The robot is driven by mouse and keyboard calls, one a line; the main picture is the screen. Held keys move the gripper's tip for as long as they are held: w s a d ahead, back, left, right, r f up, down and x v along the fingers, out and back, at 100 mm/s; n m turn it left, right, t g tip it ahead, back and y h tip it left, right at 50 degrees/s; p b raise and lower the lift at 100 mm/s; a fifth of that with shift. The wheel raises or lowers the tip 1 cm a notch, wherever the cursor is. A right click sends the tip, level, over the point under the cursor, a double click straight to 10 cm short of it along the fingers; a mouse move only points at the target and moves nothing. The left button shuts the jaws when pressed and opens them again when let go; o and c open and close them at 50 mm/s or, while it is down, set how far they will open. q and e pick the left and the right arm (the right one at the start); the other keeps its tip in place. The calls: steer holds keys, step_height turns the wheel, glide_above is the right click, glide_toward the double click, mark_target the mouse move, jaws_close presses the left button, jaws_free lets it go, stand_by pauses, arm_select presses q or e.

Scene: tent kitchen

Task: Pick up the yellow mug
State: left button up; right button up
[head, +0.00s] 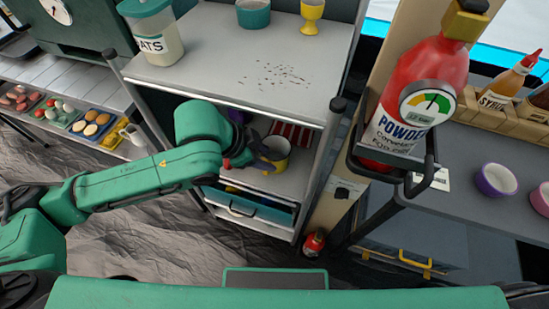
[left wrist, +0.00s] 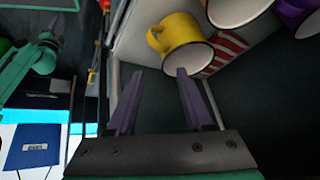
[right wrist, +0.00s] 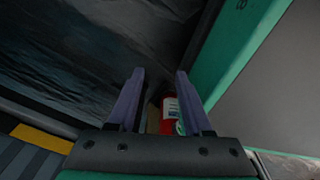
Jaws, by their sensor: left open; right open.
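The yellow mug (head: 278,148) stands on the shelf inside the grey cabinet, just below its top. In the left wrist view the yellow mug (left wrist: 178,36) shows its white inside and a handle on the left. My left gripper (head: 257,152) is open at the mug, which it partly hides in the head view. In the left wrist view one fingertip of the left gripper (left wrist: 160,75) overlaps the mug's rim, with nothing between the fingers; contact cannot be told. My right gripper (right wrist: 160,74) is open and empty, away from the cabinet and outside the head view.
A red-and-white striped item (left wrist: 230,46) lies beside the mug. Another mug (left wrist: 232,8) and a purple mug (left wrist: 291,14) are close by. The cabinet top (head: 225,60) lies above the arm, and a blue drawer (head: 248,208) below. A large red extinguisher (head: 425,75) stands right.

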mark_target(279, 162)
arm_select(q)
steer(key=x, duration=0.3)
steer(key=b+x, duration=0.1)
steer(key=x, duration=0.2)
steer(key=b+x, duration=0.1)
steer(key=x, duration=0.3)
steer(key=shift+w+a+f, duration=0.1)
steer(key=shift+w+a, duration=0.05)
steer(key=shift+w, duration=0.2)
arm_select(e)
steer(key=w, duration=0.2)
steer(key=w+a, duration=0.1)
steer(key=w, duration=0.2)
steer(key=shift+w+a+r, duration=0.2)
steer(key=shift+w+a, duration=0.05)
steer(key=shift+w, duration=0.1)
arm_select(q)
jaws_close()
